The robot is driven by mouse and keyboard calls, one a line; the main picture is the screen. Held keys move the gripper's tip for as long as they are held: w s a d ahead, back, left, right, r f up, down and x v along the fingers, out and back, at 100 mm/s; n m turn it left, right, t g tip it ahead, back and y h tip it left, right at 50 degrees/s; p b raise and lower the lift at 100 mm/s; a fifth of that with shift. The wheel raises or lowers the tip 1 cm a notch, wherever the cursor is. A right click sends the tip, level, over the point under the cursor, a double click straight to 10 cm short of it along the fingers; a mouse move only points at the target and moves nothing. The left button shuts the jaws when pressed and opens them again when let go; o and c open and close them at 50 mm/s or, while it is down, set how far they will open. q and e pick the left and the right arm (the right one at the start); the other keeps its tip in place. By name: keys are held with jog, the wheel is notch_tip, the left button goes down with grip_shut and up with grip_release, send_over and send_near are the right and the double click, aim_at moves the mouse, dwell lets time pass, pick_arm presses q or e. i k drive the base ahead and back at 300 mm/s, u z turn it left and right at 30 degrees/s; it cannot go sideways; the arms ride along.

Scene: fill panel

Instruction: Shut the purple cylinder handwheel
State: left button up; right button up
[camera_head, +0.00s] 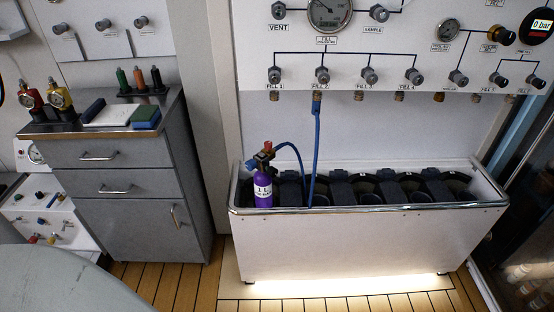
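The purple cylinder (263,189) stands upright at the left end of the white trough (350,238). A blue hose (317,150) hangs from the panel below the FILL 2 knob (322,75), dips into the trough and loops up to the valve. Neither of my grippers is in view.
A fill panel (400,60) with gauges and knobs is above the trough. Wooden floor (160,285) shows in front. A large grey rounded shape (60,280) fills the lower left.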

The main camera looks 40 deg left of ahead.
aim_at(272, 171)
jog(key=u, duration=0.8)
jog(key=i, duration=0.8)
jog(key=u, duration=0.9)
